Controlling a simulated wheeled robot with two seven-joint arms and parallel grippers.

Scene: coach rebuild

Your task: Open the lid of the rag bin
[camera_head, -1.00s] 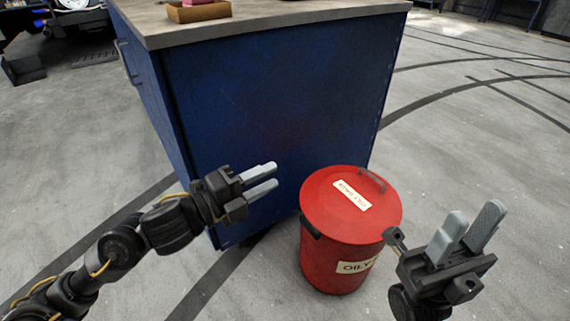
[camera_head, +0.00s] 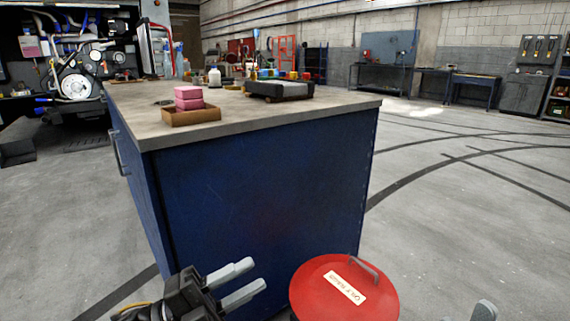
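The red rag bin (camera_head: 318,292) stands on the floor at the bottom of the head view, against the near end of the blue cabinet. Its round lid is down and carries a grey handle (camera_head: 365,268) and a pale label (camera_head: 344,288). The bin's body is mostly cut off by the lower edge. My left gripper (camera_head: 247,281) is left of the lid, apart from it, with its two fingers spread and nothing between them. Of my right gripper (camera_head: 485,311), only a fingertip shows at the bottom edge, right of the bin.
The blue cabinet (camera_head: 260,190) fills the middle. On its top are a brown tray (camera_head: 192,116) with pink blocks (camera_head: 189,98), a dark tray-like object (camera_head: 279,90) and several small items. Open grey floor (camera_head: 450,240) lies to the right. Benches stand along the far wall.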

